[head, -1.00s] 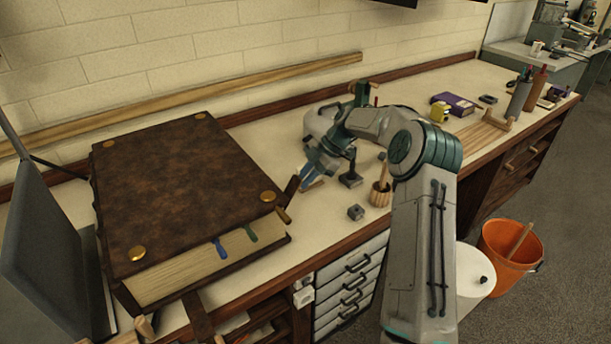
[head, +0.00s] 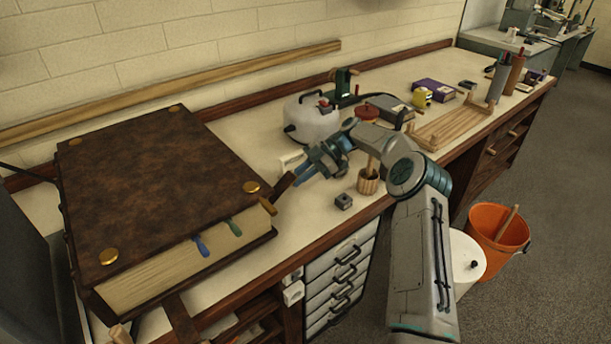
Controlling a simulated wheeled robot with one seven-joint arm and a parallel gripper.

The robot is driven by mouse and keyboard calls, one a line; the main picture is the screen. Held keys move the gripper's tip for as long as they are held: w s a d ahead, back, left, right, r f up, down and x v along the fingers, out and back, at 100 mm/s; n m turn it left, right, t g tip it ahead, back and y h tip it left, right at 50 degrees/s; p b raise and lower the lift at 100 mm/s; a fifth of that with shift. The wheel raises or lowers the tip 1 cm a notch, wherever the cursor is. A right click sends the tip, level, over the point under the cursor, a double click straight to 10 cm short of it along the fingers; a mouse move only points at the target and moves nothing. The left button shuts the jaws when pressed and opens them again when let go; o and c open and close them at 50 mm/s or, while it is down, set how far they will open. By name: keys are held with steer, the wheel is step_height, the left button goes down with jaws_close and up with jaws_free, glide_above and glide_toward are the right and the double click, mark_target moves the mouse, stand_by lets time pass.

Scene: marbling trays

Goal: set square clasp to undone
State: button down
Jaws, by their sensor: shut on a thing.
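A large brown leather-covered book (head: 150,180) lies on the bench at the left, with brass corner studs. A dark brown clasp strap (head: 283,187) stands up at its right corner, apart from the cover's top. A small brass-coloured piece (head: 268,206) sits just below it on the book's edge. My gripper (head: 298,179) reaches in from the right, with its blue fingers shut at the strap's upper end. The fingers are small here, and the exact contact is hard to make out. I cannot tell the clasp's square shape from this view.
A white rounded container (head: 312,122) is behind my gripper. A wooden rack (head: 452,122) lies further right. An orange bucket (head: 498,232) is on the floor.

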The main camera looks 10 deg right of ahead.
steer(key=shift+f, duration=0.1)
steer(key=c, duration=1.4)
jaws_free()
steer(key=shift+o, duration=0.2)
